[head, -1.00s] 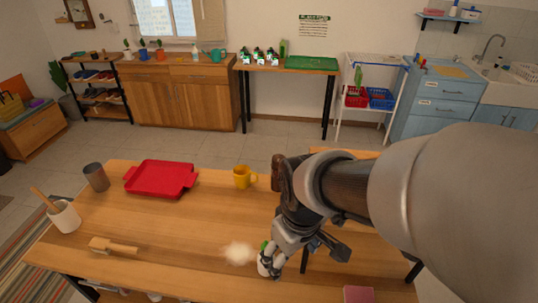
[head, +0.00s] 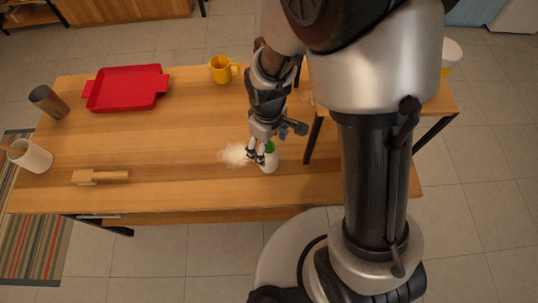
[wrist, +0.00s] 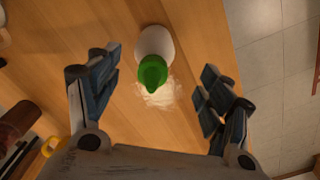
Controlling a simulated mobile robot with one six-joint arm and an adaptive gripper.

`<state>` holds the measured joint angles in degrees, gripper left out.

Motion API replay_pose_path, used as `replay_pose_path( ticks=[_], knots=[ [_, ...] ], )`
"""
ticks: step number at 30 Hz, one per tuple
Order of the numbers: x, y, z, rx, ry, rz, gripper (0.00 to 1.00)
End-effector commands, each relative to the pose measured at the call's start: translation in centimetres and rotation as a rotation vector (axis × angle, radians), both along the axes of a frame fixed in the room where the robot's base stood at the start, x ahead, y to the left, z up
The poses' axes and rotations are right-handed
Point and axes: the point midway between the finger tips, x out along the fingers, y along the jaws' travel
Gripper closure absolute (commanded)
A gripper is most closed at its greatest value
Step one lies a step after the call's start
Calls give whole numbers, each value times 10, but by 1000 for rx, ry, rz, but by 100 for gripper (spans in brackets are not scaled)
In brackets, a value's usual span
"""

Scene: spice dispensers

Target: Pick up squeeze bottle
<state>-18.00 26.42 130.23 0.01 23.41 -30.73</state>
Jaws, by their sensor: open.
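The squeeze bottle (head: 270,160) is white with a green cap and stands on the wooden table (head: 190,180) near its front right part. In the wrist view the squeeze bottle (wrist: 154,48) shows between and beyond the fingers, cap toward me. My gripper (head: 259,156) is at the bottle's top and left in the head view; it also shows in the wrist view (wrist: 160,85). Its fingers are spread wide, with clear gaps to the bottle on both sides in the wrist view. Part of the bottle's cap is covered by my gripper in the head view.
Pale powder (head: 234,154) lies beside the bottle. A yellow mug (head: 221,70), red tray (head: 125,88), grey cup (head: 48,101), white pot (head: 30,156) and wooden brush (head: 100,177) stand or lie on the table. The table between brush and powder is clear.

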Motion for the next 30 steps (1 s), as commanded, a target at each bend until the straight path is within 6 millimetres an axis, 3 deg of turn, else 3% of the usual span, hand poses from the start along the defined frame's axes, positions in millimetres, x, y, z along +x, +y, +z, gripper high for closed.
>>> replay_pose_path(
  ticks=[10, 18, 26, 30],
  knots=[
    [2, -1, -26, 0, 0, -1, 27],
    [6, -3, -65, -1, 2, 0, 27],
    [7, -3, -66, 2, -1, 0, 27],
    [7, -3, -66, 1, -1, 0, 37]
  ],
)
